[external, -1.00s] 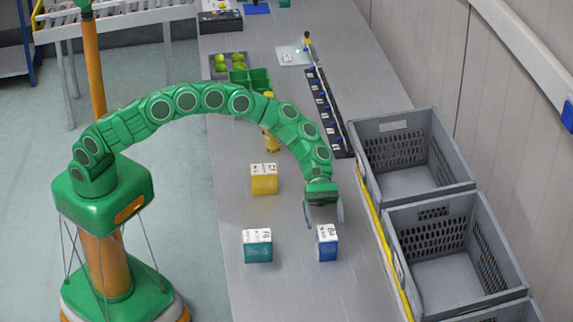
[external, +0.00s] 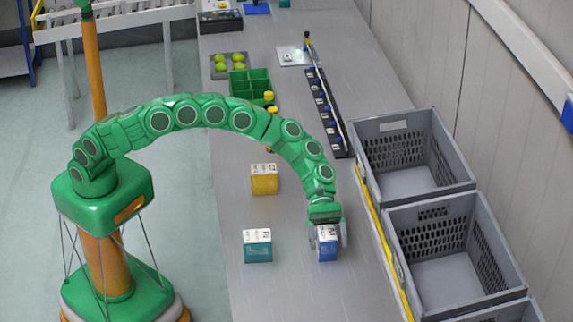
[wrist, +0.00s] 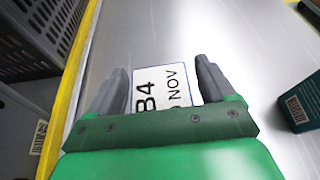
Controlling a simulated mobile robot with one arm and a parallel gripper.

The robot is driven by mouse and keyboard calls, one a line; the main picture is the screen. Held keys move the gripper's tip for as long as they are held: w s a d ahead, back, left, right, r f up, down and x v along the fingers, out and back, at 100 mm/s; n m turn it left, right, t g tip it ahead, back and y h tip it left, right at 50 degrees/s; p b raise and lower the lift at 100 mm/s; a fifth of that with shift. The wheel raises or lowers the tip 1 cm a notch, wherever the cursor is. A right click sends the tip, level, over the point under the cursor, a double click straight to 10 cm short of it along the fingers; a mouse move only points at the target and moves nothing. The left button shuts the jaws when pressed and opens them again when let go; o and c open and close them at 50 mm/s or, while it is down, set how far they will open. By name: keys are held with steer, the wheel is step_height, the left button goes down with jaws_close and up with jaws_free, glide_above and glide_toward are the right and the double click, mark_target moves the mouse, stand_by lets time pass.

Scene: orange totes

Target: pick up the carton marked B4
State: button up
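The carton marked B4 (external: 328,248) is a small blue box with a white top label. It stands upright on the grey bench. My gripper (external: 328,238) is lowered over it, one finger on each side of the carton. In the wrist view its label (wrist: 168,88), reading "B4" and "NOV", lies between the two fingertips of my gripper (wrist: 164,85). The fingers are spread about as wide as before and look open. Any contact with the carton's sides is hard to see.
A teal carton (external: 257,250) stands left of the blue one, and a yellow carton (external: 264,182) farther back. Bare bench lies in front.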

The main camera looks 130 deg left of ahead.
steer(key=c, duration=1.1)
steer(key=shift+r, duration=0.1)
